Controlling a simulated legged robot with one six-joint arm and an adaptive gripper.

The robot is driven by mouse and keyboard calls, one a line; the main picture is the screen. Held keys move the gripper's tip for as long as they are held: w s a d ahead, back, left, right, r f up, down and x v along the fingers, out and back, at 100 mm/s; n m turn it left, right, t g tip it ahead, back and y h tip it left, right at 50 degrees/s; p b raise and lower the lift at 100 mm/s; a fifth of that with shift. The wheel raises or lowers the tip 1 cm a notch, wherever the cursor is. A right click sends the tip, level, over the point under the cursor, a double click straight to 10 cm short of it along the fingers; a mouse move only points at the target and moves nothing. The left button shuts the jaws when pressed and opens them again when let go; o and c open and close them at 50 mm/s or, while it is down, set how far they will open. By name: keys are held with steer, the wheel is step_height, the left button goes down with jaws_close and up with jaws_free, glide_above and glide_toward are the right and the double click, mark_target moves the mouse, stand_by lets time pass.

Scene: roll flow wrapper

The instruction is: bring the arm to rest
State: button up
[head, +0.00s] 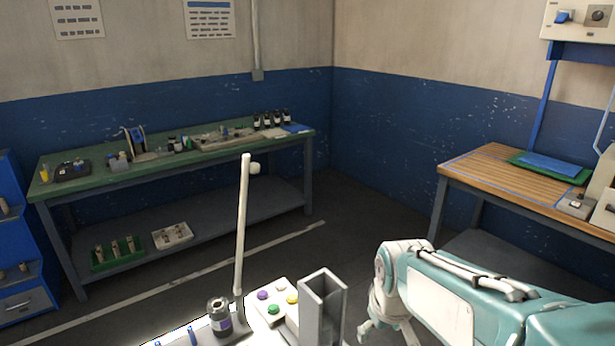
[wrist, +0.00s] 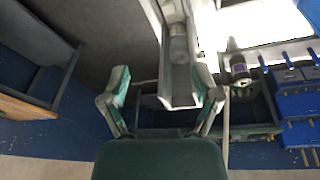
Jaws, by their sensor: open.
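My arm, teal and white, reaches in from the lower right of the head view. My gripper (head: 387,334) hangs near the bottom edge there, to the right of an upright grey metal channel (head: 322,300). In the wrist view, my gripper (wrist: 163,78) has its two fingers spread wide apart, with nothing held between them. The grey channel (wrist: 180,88) shows beyond and between the fingers in that view, with a dull cylindrical thing inside it. I cannot tell how far the fingers are from the channel.
A dark jar with a purple label (head: 219,316) stands on the white machine top, near a pale pole (head: 242,225) and a panel of coloured buttons (head: 275,298). A green bench (head: 100,182) stands at the back left, a wooden table (head: 490,172) at the right. Open floor lies between.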

steer(key=s+d+r+m+t, duration=0.1)
steer(key=s+r, duration=0.1)
steer(key=s, duration=0.4)
steer(key=s+d+r+m+t, duration=0.1)
steer(key=s+r+m, duration=0.1)
steer(key=s, duration=0.5)
steer(key=shift+d+r+m+t, duration=0.3)
steer(key=shift+r+t, duration=0.1)
steer(key=shift+r, duration=0.25)
